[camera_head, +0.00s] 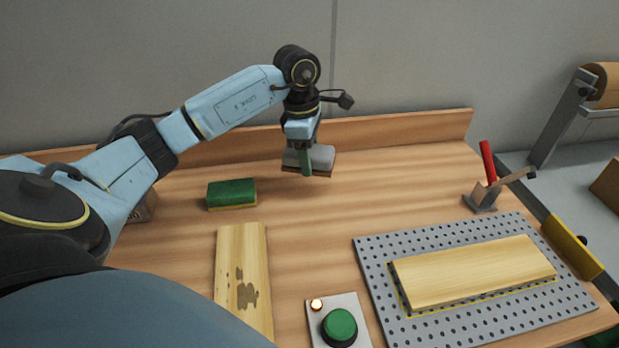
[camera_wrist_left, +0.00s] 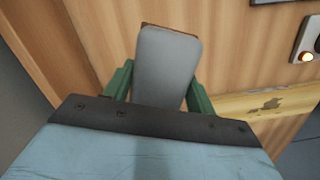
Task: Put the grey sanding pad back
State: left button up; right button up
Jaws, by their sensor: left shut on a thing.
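The grey sanding pad (camera_head: 320,157) is held between the fingers of my left gripper (camera_head: 306,160), near the back of the bench. It has a thin brown layer on its underside, and whether it touches the bench I cannot tell. In the left wrist view the grey pad (camera_wrist_left: 167,65) sits between the two green fingers (camera_wrist_left: 160,85). A green block with a yellowish lower edge (camera_head: 232,194), like another pad, lies on the bench left of the gripper. My right gripper is not in view.
A stained board (camera_head: 242,280) lies on the bench (camera_head: 310,235). A button box (camera_head: 339,325) stands at the front. A perforated plate (camera_head: 375,262) carries a clean board (camera_head: 475,272). A red-handled clamp (camera_head: 487,180) stands behind it. A low back ledge (camera_head: 400,130) borders the bench.

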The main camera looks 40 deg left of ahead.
aim_at(311, 191)
pick_arm(q)
notch_tip(311, 191, down, 7)
jog(key=shift+f, duration=0.15)
dwell(0.4)
jog(key=shift+f+b, duration=0.15)
jog(key=shift+b, duration=0.15)
jog(key=o, duration=1)
jog(key=shift+c, duration=0.2)
jog(key=r, duration=0.8)
jog(key=a+r, duration=0.1)
jog(key=r, duration=0.3)
jog(key=shift+s+a+r+p, duration=0.1)
jog(key=shift+s+r+p, duration=0.05)
jog(key=shift+s+p, duration=0.25)
